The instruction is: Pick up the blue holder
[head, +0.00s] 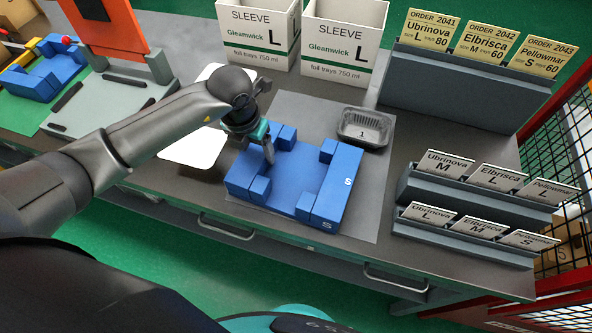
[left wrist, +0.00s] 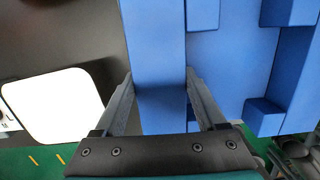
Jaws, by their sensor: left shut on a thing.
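The blue holder (head: 300,178) is a blocky tray with raised walls and corner blocks, marked S on its right side. It rests on the grey mat on the table, in the middle of the head view. My left gripper (head: 269,152) is at its left wall. In the left wrist view the left gripper (left wrist: 160,98) has one finger on each side of the blue wall (left wrist: 157,50), shut on it. Whether the holder is lifted at all cannot be told. My right gripper is not in view.
Two sleeve boxes (head: 258,32) stand at the back. Card racks (head: 465,195) are on the right. A white pad (head: 200,145) lies left of the holder. Another blue holder (head: 45,72) is at far left.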

